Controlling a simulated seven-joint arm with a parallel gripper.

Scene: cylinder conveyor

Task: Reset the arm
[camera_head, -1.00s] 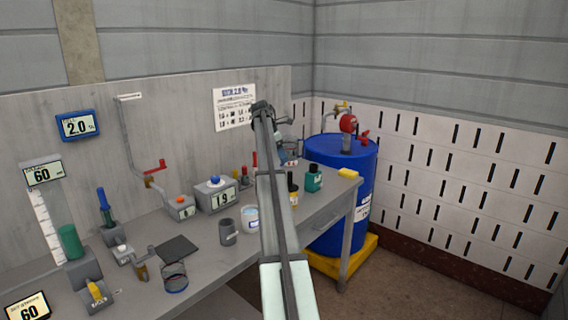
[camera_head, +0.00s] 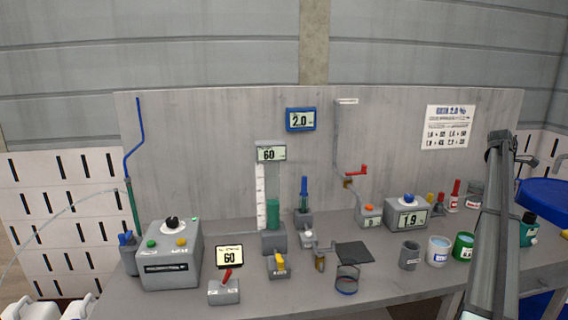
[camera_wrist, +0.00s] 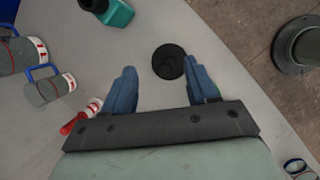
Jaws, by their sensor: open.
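My gripper (camera_wrist: 163,88) shows in the wrist view with its two blue fingers spread apart and nothing between them. A dark round piece (camera_wrist: 168,62) lies beyond the fingers on the grey bench top (camera_wrist: 225,70). I cannot tell how far below it is. In the head view my arm rises at the right side, in front of the bench (camera_head: 190,300). My gripper cannot be made out there.
A teal bottle (camera_head: 528,229) stands right of my arm and shows in the wrist view (camera_wrist: 116,12). A blue drum (camera_head: 550,195) is at the far right. A grey mug (camera_head: 409,255), a white cup (camera_head: 438,250) and a green can (camera_head: 463,246) stand left of my arm.

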